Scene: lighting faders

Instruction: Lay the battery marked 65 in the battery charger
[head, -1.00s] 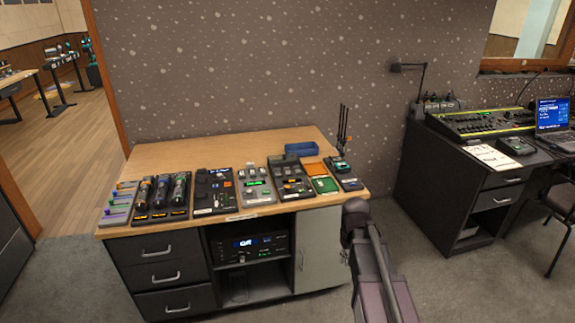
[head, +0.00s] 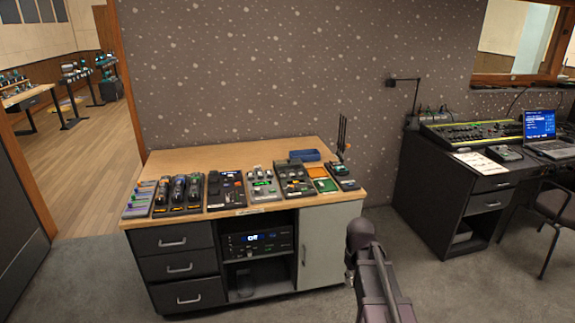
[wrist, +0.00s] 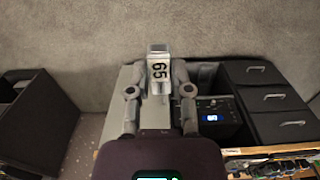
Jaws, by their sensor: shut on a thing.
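In the wrist view, my gripper (wrist: 158,82) is shut on the battery (wrist: 160,70), a pale block with a black 65 on its label. The battery is held clear of the furniture, above the grey carpet in that view. In the head view my arm shows at the bottom, right of the wooden desk, and hides most of the gripper; the battery cannot be made out there. Several small devices stand in a row on the desk top (head: 190,160). They are too small for me to tell which one is the battery charger.
The desk has dark drawers (head: 180,267), an open bay with a lit rack unit (head: 257,242) and a pale door (head: 322,245). A blue tray (head: 305,155) sits at the back. A dark desk (head: 425,180) with a console and laptop stands right. Carpet is clear between the desks.

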